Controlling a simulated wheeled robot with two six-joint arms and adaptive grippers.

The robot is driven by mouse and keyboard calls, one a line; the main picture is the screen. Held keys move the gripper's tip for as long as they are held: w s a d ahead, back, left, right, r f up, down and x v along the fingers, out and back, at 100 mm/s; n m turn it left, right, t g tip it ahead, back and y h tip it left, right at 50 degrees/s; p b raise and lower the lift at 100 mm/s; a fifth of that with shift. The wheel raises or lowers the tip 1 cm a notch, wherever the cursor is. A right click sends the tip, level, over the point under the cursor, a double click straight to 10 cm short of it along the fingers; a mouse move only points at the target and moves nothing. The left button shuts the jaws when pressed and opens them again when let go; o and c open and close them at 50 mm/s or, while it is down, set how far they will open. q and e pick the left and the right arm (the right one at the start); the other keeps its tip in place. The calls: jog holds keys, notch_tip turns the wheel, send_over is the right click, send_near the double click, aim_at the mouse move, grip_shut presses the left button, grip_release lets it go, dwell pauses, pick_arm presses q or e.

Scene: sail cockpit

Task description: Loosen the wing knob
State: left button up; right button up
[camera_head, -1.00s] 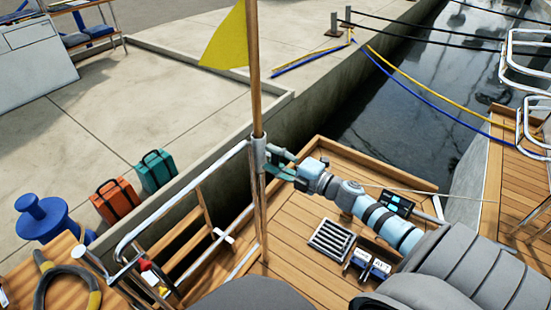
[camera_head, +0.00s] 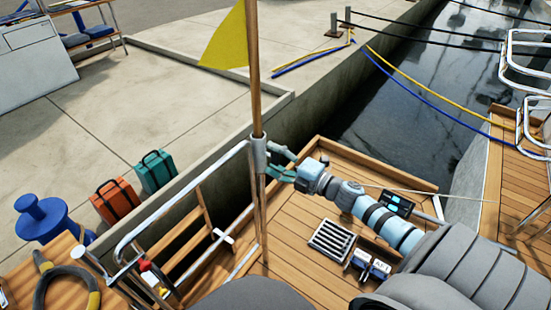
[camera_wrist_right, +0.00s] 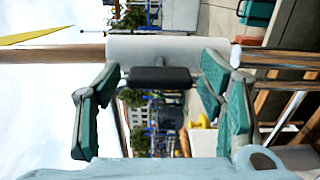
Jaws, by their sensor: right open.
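The wing knob (camera_wrist_right: 160,77) shows in the right wrist view as a dark bar standing off a pale metal holder (camera_wrist_right: 150,47). The holder also shows in the head view (camera_head: 259,153), around the wooden flagstaff (camera_head: 255,80). My right gripper (camera_wrist_right: 158,80) is open, with one teal finger on each side of the knob. Gaps appear between the fingers and the knob's ends. My left gripper is not in view.
A yellow flag (camera_head: 225,42) hangs from the staff. Steel rails (camera_head: 180,195) and a ladder run down left of the staff. A deck grate (camera_head: 331,238) lies below my arm. Orange (camera_head: 116,200) and teal (camera_head: 155,171) cases stand on the quay.

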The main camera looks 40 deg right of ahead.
jog(key=v, duration=1.2)
